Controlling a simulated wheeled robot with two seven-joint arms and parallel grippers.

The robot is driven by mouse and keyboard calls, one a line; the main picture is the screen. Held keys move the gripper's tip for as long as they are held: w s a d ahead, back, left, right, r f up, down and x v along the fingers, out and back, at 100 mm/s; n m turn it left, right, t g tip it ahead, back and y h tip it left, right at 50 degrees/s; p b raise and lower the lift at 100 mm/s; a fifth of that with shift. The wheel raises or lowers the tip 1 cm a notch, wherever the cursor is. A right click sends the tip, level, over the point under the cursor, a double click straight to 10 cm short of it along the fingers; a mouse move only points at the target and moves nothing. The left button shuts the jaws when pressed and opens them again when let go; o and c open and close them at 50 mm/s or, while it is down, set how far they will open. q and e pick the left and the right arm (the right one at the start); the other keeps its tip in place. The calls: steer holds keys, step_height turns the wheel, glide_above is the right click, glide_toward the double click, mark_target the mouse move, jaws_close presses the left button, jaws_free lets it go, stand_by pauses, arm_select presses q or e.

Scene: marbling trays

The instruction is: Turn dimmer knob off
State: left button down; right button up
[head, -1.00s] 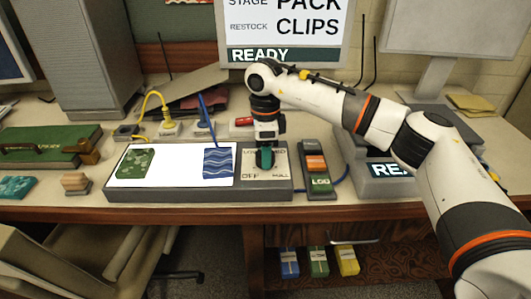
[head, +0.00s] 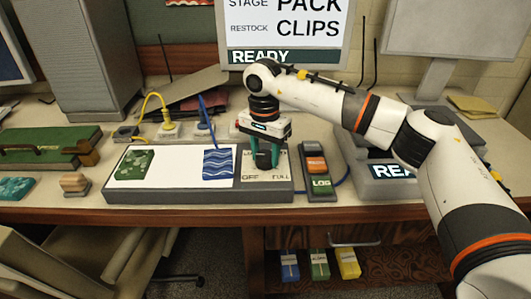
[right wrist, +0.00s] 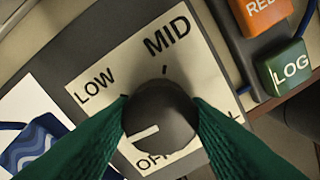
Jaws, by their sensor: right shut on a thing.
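The dimmer knob (right wrist: 163,115) is a dark round knob on a cream dial plate (right wrist: 130,75) marked LOW, MID, OFF and a partly hidden FULL. Its white pointer line lies toward the left and slightly down, between LOW and OFF in the right wrist view. My right gripper (head: 264,160) reaches down from above, its green fingers shut on the knob's two sides. The plate (head: 281,153) is at the right end of a grey light box (head: 200,195), whose panel (head: 190,160) glows white. My left gripper is not in view.
A green patterned sheet (head: 134,163) and a blue wavy sheet (head: 218,163) lie on the panel. A unit with orange and green LOG buttons (head: 319,172) stands right of the box. Yellow and blue cables (head: 205,117) run behind it.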

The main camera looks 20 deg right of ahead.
mark_target(264, 154)
steer(key=n, duration=0.3)
steer(key=shift+w+r+n, duration=0.1)
steer(key=shift+n, duration=2)
steer(key=o, duration=1)
step_height(264, 154, up, 12)
steer(key=shift+a, duration=0.15)
